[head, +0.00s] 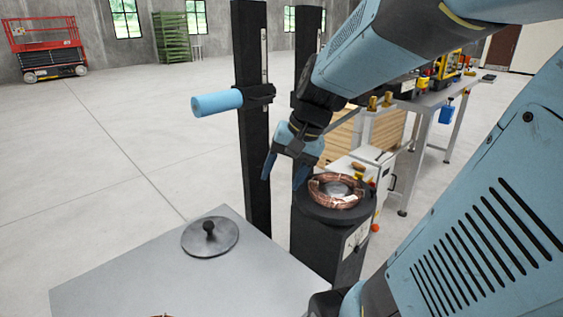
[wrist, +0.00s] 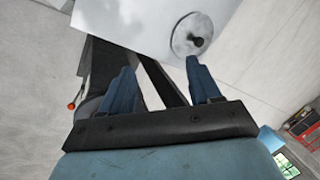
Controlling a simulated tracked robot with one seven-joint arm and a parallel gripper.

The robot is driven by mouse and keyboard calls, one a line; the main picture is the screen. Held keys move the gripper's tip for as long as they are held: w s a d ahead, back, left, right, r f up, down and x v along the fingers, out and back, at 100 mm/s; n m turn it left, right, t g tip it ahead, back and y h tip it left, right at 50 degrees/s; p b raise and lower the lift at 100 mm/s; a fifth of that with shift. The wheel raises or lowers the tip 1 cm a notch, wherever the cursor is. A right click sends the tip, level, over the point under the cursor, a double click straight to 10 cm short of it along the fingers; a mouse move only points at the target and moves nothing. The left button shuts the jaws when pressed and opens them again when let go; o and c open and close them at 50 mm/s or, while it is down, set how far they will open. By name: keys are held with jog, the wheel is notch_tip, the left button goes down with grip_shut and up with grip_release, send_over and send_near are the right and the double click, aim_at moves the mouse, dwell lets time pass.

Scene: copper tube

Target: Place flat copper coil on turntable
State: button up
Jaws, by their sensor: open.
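A flat copper coil (head: 337,204) lies on the round black turntable (head: 312,214) on top of a dark pedestal, in the middle of the head view. It looks level, with its open centre showing. My gripper (head: 282,182) is open, just left of and apart from the coil, fingers pointing down. In the wrist view the gripper (wrist: 160,68) has its two blue fingers spread with nothing between them. The coil cannot be made out in the wrist view. A sliver of copper (head: 162,315) shows at the bottom edge of the head view, mostly cut off.
A grey table (head: 130,268) holds a round metal disc with a black knob (head: 209,240). A black upright post (head: 250,120) with a light-blue roller (head: 217,102) stands left of my gripper; another post is behind. A workbench (head: 440,105) stands at right. Open floor lies left.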

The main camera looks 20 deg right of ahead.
jog(key=s+r+n+t+h, duration=0.2)
jog(key=s+r+n+h, duration=0.1)
jog(key=s+r+n, duration=0.2)
jog(key=shift+s+a+r+n+t, duration=0.15)
jog(key=shift+s+a+n+t, duration=0.25)
